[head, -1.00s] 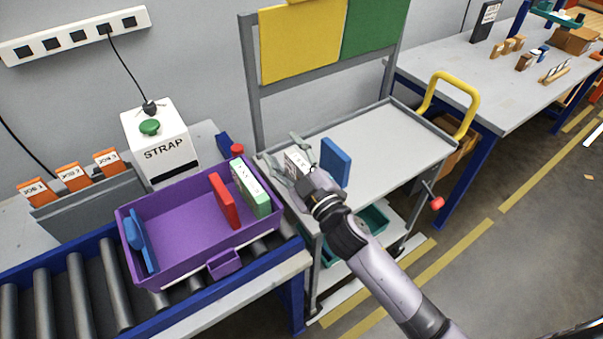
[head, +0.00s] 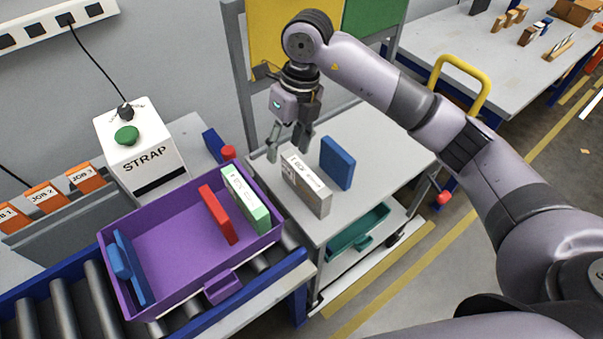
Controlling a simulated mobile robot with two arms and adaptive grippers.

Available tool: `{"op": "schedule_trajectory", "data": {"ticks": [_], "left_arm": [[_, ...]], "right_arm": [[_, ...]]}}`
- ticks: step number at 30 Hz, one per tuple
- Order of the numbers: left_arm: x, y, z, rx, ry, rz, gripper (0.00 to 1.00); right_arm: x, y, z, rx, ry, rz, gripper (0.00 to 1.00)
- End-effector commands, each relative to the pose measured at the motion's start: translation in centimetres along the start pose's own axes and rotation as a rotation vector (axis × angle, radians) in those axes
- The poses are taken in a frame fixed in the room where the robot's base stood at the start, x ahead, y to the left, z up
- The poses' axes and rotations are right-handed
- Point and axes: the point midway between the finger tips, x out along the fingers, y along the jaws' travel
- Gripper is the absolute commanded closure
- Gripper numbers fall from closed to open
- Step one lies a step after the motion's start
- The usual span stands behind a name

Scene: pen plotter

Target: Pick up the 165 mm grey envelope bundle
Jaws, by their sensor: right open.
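The grey bundle (head: 307,185) stands upright on its long edge on the trolley's grey top, near its left edge, with a pale label on one face. My right gripper (head: 287,148) points down just above and behind the bundle's far end in the head view. Its two fingers are apart with nothing between them. Whether they touch the bundle cannot be told. My left gripper is not in view.
A blue bundle (head: 338,163) stands just right of the grey one. A purple tote (head: 170,220) on the roller conveyor holds blue, red and green bundles. The trolley top (head: 385,150) is clear to the right. A STRAP box (head: 140,150) stands at left.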

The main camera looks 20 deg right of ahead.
Motion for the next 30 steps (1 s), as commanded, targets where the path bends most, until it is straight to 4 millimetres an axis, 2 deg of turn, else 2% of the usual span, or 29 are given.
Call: {"op": "schedule_trajectory", "data": {"ticks": [1,3,5,8,21,25,30], "left_arm": [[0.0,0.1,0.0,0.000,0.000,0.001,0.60],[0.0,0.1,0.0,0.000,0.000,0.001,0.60],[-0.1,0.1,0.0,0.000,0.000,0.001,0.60],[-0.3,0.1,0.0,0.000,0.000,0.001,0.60],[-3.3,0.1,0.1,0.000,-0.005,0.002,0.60],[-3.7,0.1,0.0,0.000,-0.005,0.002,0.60],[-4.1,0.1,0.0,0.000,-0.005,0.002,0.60]], "right_arm": [[-0.9,-1.5,-0.2,0.019,0.013,-0.070,0.50],[-1.7,-3.0,-0.5,0.043,0.029,-0.139,0.50],[-2.0,-3.8,-0.7,0.056,0.038,-0.174,0.50],[-1.5,-4.3,-0.9,0.064,0.046,-0.191,0.50],[7.2,-5.7,-1.4,0.061,0.048,-0.185,0.50],[9.0,-6.1,-1.4,0.061,0.046,-0.186,0.50],[9.9,-6.2,-1.5,0.060,0.045,-0.186,0.50]]}}
